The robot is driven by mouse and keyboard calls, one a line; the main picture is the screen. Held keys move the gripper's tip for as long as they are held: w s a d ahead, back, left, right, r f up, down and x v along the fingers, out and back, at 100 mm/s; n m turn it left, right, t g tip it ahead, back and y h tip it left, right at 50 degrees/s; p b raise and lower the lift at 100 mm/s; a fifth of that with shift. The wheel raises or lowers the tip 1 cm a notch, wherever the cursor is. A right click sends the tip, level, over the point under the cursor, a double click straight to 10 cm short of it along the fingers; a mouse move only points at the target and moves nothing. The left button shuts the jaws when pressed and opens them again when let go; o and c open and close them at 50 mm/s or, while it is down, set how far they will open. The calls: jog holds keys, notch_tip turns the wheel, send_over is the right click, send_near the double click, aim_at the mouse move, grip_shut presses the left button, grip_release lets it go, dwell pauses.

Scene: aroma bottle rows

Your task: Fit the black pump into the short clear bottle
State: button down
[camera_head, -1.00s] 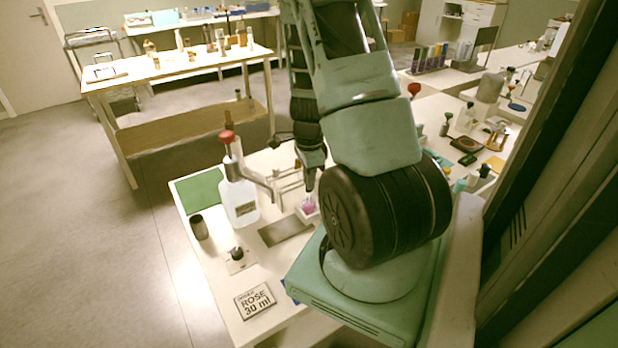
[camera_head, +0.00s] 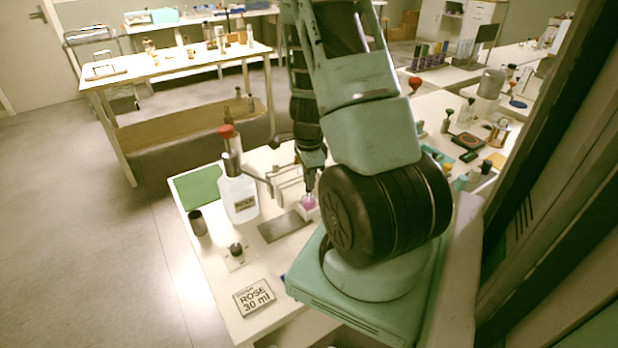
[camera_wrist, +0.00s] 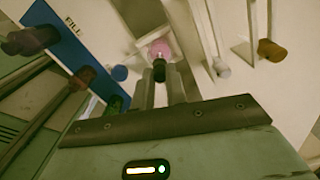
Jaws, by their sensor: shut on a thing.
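My gripper (camera_wrist: 160,88) points down, its two fingers shut on a small black piece that looks like the black pump (camera_wrist: 159,70). Beyond the pump, in line with it, is the short clear bottle with pink liquid (camera_wrist: 160,48). In the head view the bottle (camera_head: 309,202) stands in a small white holder, and my gripper (camera_head: 310,190) is right above it. The pump's lower end meets or overlaps the bottle's neck in the wrist view; I cannot tell whether it is inside the neck.
A large clear bottle with a red top (camera_head: 240,200) stands left of my gripper. A dark cup (camera_head: 197,223), a black knob on a white card (camera_head: 236,249) and a ROSE 30 ml sign (camera_head: 254,297) are nearby. A blue FILL strip (camera_wrist: 62,38) is at upper left.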

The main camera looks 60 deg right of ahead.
jog(key=shift+f+b, duration=0.55)
jog(key=shift+f, duration=0.2)
dwell(1.2)
jog(key=c, duration=0.9)
grip_release()
jog(key=shift+r, duration=0.1)
jog(key=shift+r+p, duration=3.25)
jog(key=shift+r, duration=0.2)
